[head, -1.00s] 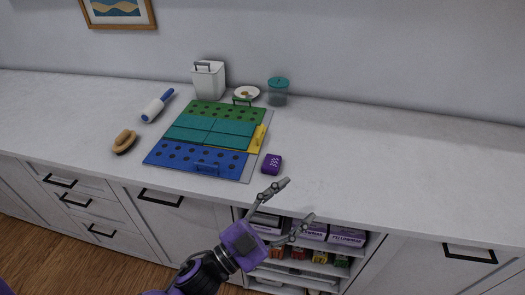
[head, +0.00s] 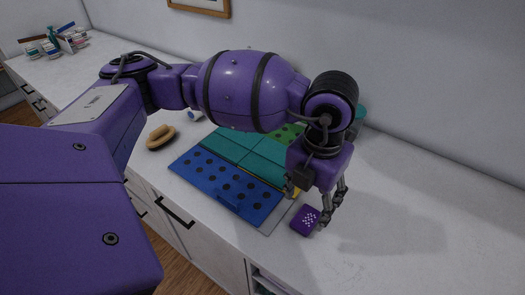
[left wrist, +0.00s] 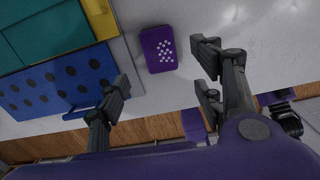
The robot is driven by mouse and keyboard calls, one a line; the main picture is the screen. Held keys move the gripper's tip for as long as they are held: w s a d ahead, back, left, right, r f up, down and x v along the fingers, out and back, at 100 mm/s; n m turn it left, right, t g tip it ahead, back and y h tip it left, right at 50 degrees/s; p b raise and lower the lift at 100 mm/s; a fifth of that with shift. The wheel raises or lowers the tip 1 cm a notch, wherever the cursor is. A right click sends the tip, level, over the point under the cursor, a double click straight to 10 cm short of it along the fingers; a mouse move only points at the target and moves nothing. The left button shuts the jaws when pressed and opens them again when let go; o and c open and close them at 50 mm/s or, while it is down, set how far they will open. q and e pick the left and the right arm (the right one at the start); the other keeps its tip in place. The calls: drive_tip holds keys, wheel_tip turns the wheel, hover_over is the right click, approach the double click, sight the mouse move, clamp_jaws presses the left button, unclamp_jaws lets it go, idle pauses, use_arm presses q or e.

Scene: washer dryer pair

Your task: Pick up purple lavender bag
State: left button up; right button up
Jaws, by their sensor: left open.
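The purple lavender bag (head: 306,220) is a small dark purple block with a white pattern, lying on the white counter just right of the blue panel's corner. In the left wrist view the bag (left wrist: 158,49) lies past the fingertips, between the lines of the open fingers. My left gripper (head: 309,204) points down above the bag, open and empty. Its fingers are spread wide in the left wrist view (left wrist: 162,80). In the head view one finger overlaps the bag's right edge; I cannot tell whether it touches. My right gripper does not show.
A flat board with blue (head: 225,186), teal (head: 262,160) and green panels lies left of the bag. A brown brush (head: 160,137) sits farther left. The counter right of the bag is clear. Cabinet drawers and an open shelf lie below the front edge.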

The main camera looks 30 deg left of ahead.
sight(306, 218)
use_arm(q)
drive_tip(key=f, duration=0.7)
drive_tip(key=shift+w+d+f, duration=0.1)
drive_tip(key=shift+w, duration=0.25)
drive_tip(key=shift+c, duration=0.4)
drive_tip(key=c, duration=1)
